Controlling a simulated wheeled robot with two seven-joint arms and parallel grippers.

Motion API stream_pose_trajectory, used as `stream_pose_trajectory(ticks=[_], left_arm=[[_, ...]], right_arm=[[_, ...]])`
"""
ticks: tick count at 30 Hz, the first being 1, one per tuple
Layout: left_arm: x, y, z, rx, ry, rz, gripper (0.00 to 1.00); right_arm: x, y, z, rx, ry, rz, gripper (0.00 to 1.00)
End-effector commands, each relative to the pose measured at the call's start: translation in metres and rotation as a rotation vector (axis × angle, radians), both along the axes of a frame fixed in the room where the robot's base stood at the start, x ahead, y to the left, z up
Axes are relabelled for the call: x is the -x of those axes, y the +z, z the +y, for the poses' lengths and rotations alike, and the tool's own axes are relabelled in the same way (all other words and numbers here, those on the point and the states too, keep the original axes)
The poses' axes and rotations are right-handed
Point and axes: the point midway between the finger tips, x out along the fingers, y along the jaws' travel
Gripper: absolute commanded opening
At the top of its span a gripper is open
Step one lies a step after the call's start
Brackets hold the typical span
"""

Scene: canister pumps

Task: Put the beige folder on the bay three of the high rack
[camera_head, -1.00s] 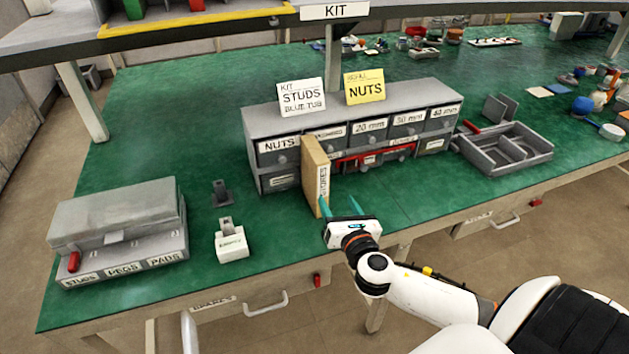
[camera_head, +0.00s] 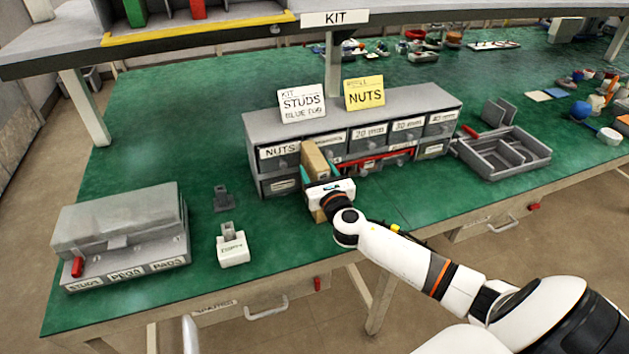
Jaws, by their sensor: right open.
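The beige folder (camera_head: 314,160) stands upright on the green bench, in front of the drawer unit. My right gripper (camera_head: 320,174) is open, with its teal fingers on either side of the folder; I cannot tell if they touch it. The gripper body hides the folder's middle, and a bit of its lower end shows below. The high rack (camera_head: 240,37) runs across the top of the view, with a yellow-edged section holding a green folder (camera_head: 134,12) and a red folder (camera_head: 198,8). Its bay numbers are not visible. My left gripper is not in view.
The grey drawer unit (camera_head: 285,126) with two cards on top stands right behind the folder. A lidded box (camera_head: 118,222) and a small labelled block (camera_head: 232,247) stand to the left. A divided tray (camera_head: 505,172) is at the right. A rack post (camera_head: 333,62) rises behind the drawers.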

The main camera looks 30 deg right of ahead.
Motion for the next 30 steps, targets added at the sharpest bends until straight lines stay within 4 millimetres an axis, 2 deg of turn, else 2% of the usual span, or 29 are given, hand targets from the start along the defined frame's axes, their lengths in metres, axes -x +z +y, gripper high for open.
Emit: stream_pose_trajectory(ticks=[3,9,11,20,30], left_arm=[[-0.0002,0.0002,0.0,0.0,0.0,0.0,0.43],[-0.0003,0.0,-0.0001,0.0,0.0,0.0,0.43],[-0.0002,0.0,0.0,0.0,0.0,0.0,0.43],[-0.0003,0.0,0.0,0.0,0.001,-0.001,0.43],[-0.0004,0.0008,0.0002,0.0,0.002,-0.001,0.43]], right_arm=[[-0.0072,-0.0002,-0.0016,0.0,0.0,0.0,0.58],[-0.0073,-0.0006,-0.0018,0.0,0.0,0.001,0.58],[-0.0073,-0.0006,-0.0018,0.0,0.0,0.001,0.5],[-0.007,-0.0007,-0.0018,0.0,0.0,0.001,0.01],[-0.0072,0.0018,-0.0018,0.0,0.0,-0.001,0.0]])
